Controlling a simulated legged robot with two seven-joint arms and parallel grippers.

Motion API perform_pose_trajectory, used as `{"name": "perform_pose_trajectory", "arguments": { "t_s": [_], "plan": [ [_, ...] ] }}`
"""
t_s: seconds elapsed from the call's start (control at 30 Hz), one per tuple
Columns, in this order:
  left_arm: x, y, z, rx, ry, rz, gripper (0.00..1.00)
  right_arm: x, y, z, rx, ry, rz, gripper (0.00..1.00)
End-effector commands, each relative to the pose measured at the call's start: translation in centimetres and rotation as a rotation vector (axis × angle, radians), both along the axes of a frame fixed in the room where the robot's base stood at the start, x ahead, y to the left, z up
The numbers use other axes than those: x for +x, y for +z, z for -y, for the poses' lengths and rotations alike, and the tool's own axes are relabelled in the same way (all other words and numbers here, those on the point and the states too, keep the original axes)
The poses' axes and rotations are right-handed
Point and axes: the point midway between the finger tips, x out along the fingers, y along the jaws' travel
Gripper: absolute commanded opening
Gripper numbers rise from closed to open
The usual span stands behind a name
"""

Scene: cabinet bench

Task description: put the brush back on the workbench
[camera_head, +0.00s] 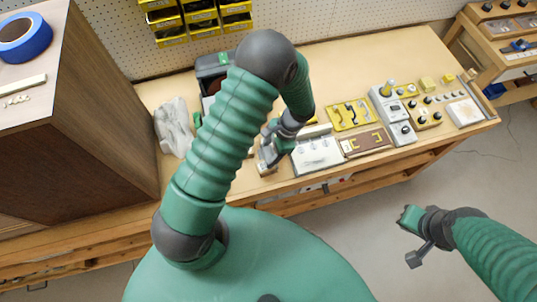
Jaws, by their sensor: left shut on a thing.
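The wooden workbench (350,85) runs across the view. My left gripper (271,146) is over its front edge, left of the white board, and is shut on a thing. This looks like the brush (266,157), a small pale piece at the fingers. Its shape is mostly hidden by the gripper, and I cannot tell whether it touches the bench. My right gripper (411,240) is out over the floor at the lower right, its fingers apart with nothing between them.
A brown cabinet (85,120) stands at the left, with blue tape (24,38) on top. A grey cloth (173,126) and a dark toolbox (212,70) sit on the bench. A white board (317,153), yellow tray (350,114) and grey device (393,112) stand right of my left gripper.

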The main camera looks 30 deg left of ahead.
Motion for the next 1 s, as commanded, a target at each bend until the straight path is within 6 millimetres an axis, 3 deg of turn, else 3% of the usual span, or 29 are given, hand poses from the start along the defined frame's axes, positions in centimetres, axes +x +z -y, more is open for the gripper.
{"name": "perform_pose_trajectory", "arguments": {
  "t_s": [0.3, 0.57, 0.6, 0.73, 1.0],
  "plan": [
    [0.0, -3.1, -0.3, 0.000, 0.002, -0.002, 0.20, 0.0, 1.1, 0.0, 0.000, 0.000, 0.000, 0.00],
    [0.0, -3.5, -0.3, 0.000, 0.001, 0.000, 0.20, 0.0, 1.0, 0.0, 0.000, 0.000, 0.000, 0.00],
    [0.0, -3.6, -0.3, 0.000, 0.001, 0.000, 0.63, 0.0, 1.0, 0.0, 0.000, 0.000, 0.000, 0.00],
    [0.1, -3.6, -0.3, 0.000, 0.001, 0.000, 0.80, 0.0, 1.0, 0.0, 0.000, 0.000, 0.000, 0.00],
    [0.1, -3.5, -0.3, -0.001, 0.001, 0.000, 0.80, 0.0, 1.0, 0.0, 0.000, 0.000, 0.000, 0.00]
  ]
}}
